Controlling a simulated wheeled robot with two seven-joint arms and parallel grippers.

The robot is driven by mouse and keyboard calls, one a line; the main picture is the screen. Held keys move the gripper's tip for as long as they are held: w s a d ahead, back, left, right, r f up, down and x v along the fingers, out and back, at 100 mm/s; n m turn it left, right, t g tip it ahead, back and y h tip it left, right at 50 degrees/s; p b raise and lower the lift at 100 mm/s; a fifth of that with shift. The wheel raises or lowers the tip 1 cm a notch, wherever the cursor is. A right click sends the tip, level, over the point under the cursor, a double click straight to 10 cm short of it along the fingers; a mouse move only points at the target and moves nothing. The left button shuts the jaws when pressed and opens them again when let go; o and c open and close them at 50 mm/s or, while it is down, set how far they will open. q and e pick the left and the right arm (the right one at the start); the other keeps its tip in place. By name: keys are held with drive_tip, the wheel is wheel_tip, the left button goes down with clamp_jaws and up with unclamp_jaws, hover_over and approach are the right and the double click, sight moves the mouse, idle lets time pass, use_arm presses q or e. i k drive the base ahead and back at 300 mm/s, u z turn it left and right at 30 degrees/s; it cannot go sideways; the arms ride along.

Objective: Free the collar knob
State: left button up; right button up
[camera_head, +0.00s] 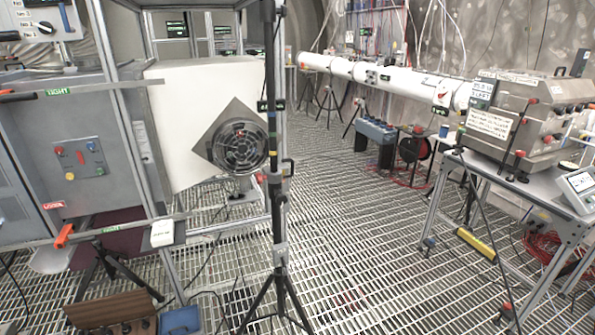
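A dark upright pole (275,130) on a black tripod (279,290) stands in the middle of the head view. A dark collar or clamp (286,170) sits around the pole at mid height, with a loop-like part on its right side. A small red part shows just left of it, but I cannot tell whether it is the collar knob. A lower lighter collar (279,253) sits above the tripod legs. Neither of my grippers is in view, and nothing touches the pole from my side.
A round fan (239,147) on a diamond-shaped plate is behind the pole. A grey cabinet (60,190) with a metal frame stands left. A steel box (520,120) is on a table (540,190) at right. Open grating floor (370,240) lies between pole and table.

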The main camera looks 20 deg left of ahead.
sight(259, 177)
drive_tip(key=i, duration=0.85)
drive_tip(key=u, duration=0.35)
